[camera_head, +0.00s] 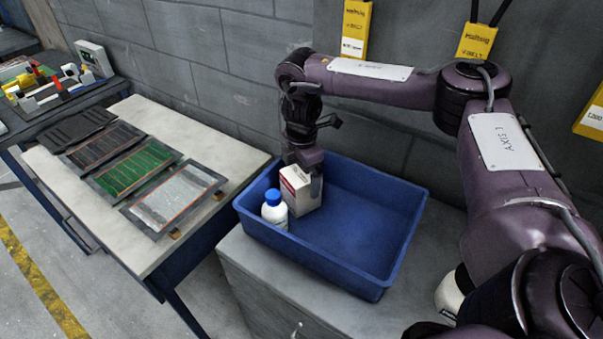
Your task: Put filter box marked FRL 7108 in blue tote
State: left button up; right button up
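A white box with a red band (302,191) is inside the left end of the blue tote (335,263). Its print is too small to read, so I cannot confirm FRL 7108. My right gripper (309,180) reaches down into the tote at the top of this box, with a finger against or close beside its right side. The gripper hides part of the box top, and I cannot tell whether the fingers grip it or whether the box rests on the floor of the tote. My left gripper is out of view.
A white bottle with a blue cap (274,212) stands in the tote, left of the box. The tote's right part is empty. A pale table (150,248) with several flat panels is at left. Yellow belt sleeves (355,28) hang on the wall behind.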

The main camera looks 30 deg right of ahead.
notch_tip(320, 180, up, 13)
jog(key=p, duration=0.2)
jog(key=shift+r+p, duration=0.15)
jog(key=shift+p, duration=0.15)
dwell(0.7)
